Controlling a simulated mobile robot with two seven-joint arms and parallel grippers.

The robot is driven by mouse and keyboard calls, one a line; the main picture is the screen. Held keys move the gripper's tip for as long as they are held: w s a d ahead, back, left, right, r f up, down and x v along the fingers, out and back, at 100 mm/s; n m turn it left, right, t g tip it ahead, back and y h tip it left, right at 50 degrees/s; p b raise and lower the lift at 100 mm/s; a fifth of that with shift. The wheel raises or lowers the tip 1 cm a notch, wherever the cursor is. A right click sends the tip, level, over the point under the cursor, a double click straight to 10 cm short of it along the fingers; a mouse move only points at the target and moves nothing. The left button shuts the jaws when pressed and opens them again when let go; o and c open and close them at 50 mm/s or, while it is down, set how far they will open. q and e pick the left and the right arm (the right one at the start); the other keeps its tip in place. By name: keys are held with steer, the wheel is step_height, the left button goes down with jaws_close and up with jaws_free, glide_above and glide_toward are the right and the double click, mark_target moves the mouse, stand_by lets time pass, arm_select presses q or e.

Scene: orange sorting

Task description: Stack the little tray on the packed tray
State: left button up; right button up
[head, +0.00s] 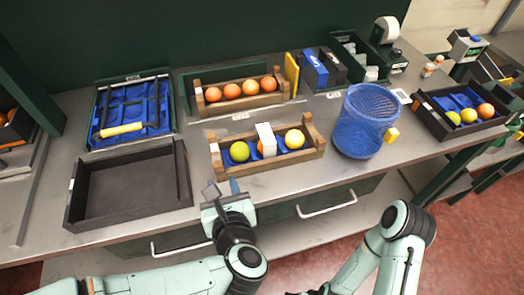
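A wooden tray (217,160) with a blue liner stands at the middle front of the counter. It holds a yellow-green fruit (239,151), a yellow-orange fruit (294,139) and an orange partly hidden behind a white upright piece (266,138). A second wooden tray (243,103) stands behind it in a green-edged bay, filled with a row of several oranges (233,91). My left gripper (222,188) is open and empty, just in front of the front tray's left end, near the counter edge. My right arm shows at the lower right; its gripper is out of the frame.
An empty dark tray (130,187) lies at the left front. Behind it is a green bin with blue liners (153,98) and a yellow-handled item (121,130). A blue mesh basket (364,122) stands right of the front tray. A black crate with fruit (452,127) is further right.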

mark_target(218, 163)
arm_select(q)
steer(key=x, duration=1.3)
steer(key=shift+r+p, duration=0.1)
steer(key=shift+p, duration=0.2)
steer(key=shift+d+r, duration=0.1)
jaws_close()
